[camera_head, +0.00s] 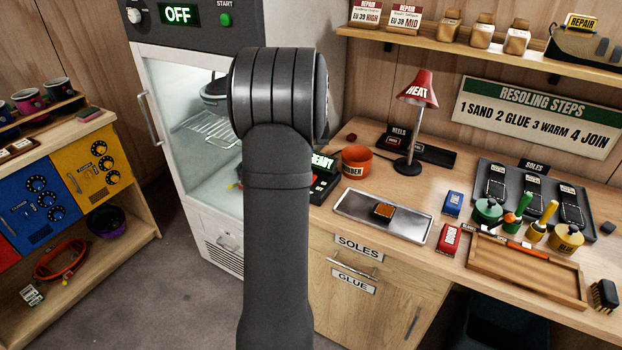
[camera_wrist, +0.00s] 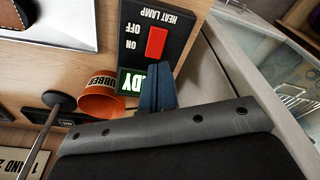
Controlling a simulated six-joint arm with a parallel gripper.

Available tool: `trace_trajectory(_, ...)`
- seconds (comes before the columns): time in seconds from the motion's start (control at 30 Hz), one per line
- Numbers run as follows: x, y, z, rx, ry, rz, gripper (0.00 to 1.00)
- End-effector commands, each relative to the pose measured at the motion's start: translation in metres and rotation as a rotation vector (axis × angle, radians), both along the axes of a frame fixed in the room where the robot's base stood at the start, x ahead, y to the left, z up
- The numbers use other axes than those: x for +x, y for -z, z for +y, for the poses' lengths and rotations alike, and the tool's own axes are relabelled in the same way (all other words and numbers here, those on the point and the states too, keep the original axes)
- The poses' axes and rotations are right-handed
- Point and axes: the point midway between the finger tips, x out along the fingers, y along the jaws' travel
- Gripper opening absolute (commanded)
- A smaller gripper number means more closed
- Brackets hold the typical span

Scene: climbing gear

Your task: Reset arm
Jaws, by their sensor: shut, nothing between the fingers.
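My gripper (camera_wrist: 157,72) shows in the wrist view as dark blue fingers closed together, with nothing between them. They are in front of the heat lamp switch box (camera_wrist: 160,30) with its red rocker and lit green display. In the head view my upright grey arm fills the middle and hides the gripper. The switch box (camera_head: 323,178) partly shows behind the arm's right side. An orange rubber pot (camera_head: 356,163) stands beside it; it also shows in the wrist view (camera_wrist: 100,100).
A red heat lamp (camera_head: 417,88) stands on the bench behind a metal tray (camera_head: 350,208). Glue pots and a wooden tray (camera_head: 520,268) are at right. A glass-door cabinet (camera_head: 165,130) reading OFF stands left of my arm. Coloured lockers (camera_head: 40,205) are at far left.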

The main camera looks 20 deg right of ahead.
Motion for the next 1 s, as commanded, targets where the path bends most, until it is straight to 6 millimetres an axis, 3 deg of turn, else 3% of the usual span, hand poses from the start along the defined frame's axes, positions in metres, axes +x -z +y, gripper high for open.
trace_trajectory(0.27, 0.0, 0.004, 0.0, 0.0, 0.0, 0.001, 0.0)
trace_trajectory(0.7, 0.0, 0.061, 0.0, 0.001, 0.0, 0.002, 0.0)
trace_trajectory(1.0, 0.0, 0.068, 0.0, 0.0, 0.0, -0.001, 0.0)
